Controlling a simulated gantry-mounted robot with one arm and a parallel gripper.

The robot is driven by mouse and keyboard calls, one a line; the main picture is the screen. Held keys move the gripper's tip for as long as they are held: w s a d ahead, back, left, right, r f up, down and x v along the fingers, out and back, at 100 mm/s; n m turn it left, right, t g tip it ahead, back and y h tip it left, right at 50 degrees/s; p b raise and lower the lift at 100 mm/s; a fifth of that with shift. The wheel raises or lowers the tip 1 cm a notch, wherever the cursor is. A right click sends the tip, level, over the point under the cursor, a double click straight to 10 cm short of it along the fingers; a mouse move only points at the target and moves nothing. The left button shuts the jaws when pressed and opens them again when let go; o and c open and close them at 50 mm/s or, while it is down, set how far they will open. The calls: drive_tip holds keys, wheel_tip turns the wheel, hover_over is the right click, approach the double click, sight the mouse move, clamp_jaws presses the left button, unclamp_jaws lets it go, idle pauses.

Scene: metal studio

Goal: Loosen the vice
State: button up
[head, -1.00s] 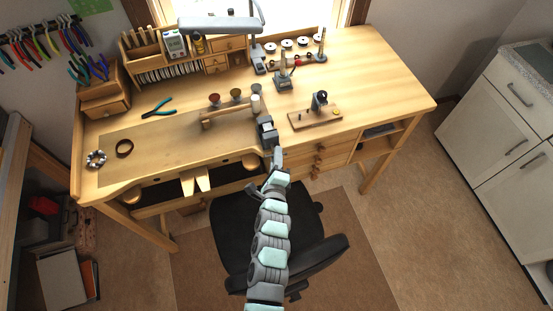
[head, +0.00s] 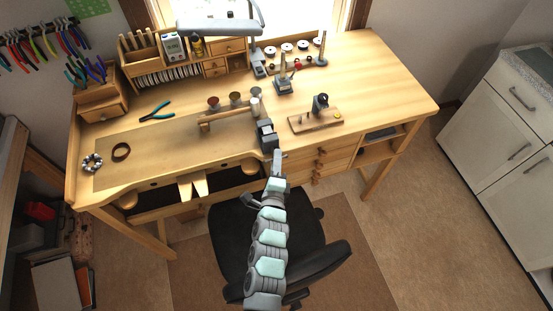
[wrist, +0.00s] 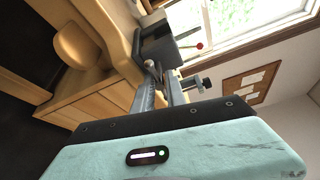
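The vice (head: 267,134) is a small dark grey block at the front edge of the wooden bench, right of the work mat. It also shows as a dark body in the wrist view (wrist: 160,44), beyond my fingertips. My gripper (head: 277,155) is at the near side of the vice, in front of the bench edge. In the wrist view its two grey fingers stand apart with a gap between them. A small round metal knob (wrist: 150,64) shows by the left fingertip. I cannot tell whether the fingers touch it.
The bench (head: 385,85) holds a wooden stand with small cups (head: 228,112) left of the vice and a wooden-based tool (head: 316,120) to its right. A black chair (head: 275,235) stands below my arm. Drawers (head: 320,160) are at the right front.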

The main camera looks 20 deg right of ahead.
drive_tip(key=o, duration=0.3)
drive_tip(key=b+v, duration=0.2)
drive_tip(key=v, duration=0.9)
drive_tip(key=shift+w+d, duration=0.1)
